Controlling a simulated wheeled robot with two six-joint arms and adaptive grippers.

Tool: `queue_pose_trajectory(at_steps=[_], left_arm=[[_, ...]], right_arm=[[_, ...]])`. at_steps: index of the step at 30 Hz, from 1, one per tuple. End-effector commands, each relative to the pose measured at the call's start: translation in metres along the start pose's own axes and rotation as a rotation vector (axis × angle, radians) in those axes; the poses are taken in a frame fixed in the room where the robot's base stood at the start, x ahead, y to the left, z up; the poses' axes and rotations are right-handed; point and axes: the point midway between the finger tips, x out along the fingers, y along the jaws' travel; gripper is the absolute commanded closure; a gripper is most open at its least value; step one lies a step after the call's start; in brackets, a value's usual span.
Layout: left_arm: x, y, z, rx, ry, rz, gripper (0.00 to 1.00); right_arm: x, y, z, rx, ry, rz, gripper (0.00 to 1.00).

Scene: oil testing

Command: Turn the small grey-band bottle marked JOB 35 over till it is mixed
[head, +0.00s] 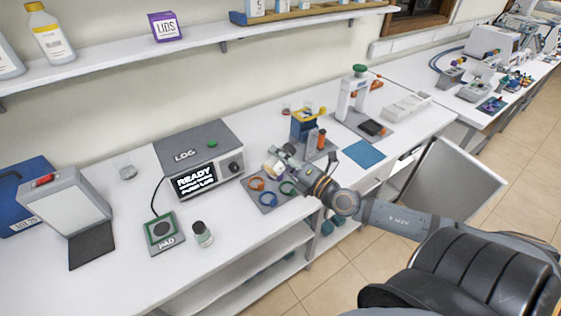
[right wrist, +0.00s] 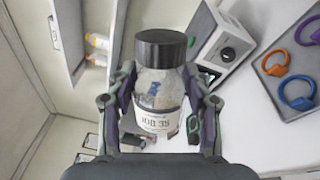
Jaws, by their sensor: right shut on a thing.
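My right gripper (head: 279,165) is shut on a small clear bottle over the bench, beside the LOG box. In the right wrist view the fingers (right wrist: 155,118) clasp the sides of the bottle (right wrist: 158,88). It has a black cap (right wrist: 160,48) and a white label with a greyish band that reads JOB 35. A small blue mark shows on its glass. In the head view the bottle is small and partly hidden by the gripper, so I cannot tell its exact tilt. My left gripper is not in view.
The LOG box (head: 198,153) has a lit screen reading READY. In front are the PAD (head: 164,235) and another dark-capped bottle (head: 203,235). A grey mat (head: 255,204) with coloured rings lies below my gripper. A blue mat (head: 364,154) lies to the right.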

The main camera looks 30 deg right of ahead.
Motion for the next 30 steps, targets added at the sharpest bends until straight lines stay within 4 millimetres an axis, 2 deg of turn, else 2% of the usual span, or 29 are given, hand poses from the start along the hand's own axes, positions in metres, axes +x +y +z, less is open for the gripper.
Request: queue_pose_trajectory(at_steps=[9, 11, 15, 18, 21, 28, 30], left_arm=[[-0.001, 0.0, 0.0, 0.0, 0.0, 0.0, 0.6], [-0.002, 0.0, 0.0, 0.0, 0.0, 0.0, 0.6], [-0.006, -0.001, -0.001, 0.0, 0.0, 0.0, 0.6], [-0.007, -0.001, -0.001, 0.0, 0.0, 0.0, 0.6], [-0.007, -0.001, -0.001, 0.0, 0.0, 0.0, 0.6], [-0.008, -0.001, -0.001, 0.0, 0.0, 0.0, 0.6], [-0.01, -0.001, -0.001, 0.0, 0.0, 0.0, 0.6]], right_arm=[[0.0, 0.001, 0.0, -0.056, -0.001, 0.001, 0.81], [0.0, 0.001, 0.001, -0.132, -0.002, 0.001, 0.81], [0.0, 0.002, 0.001, -0.42, -0.001, 0.001, 0.81], [0.0, 0.002, 0.0, -0.572, -0.001, 0.001, 0.81], [0.0, 0.001, 0.0, -0.632, -0.001, 0.001, 0.81], [0.0, 0.001, 0.0, -0.651, -0.001, 0.001, 0.81], [0.0, 0.002, 0.001, -0.744, -0.002, 0.001, 0.81]])
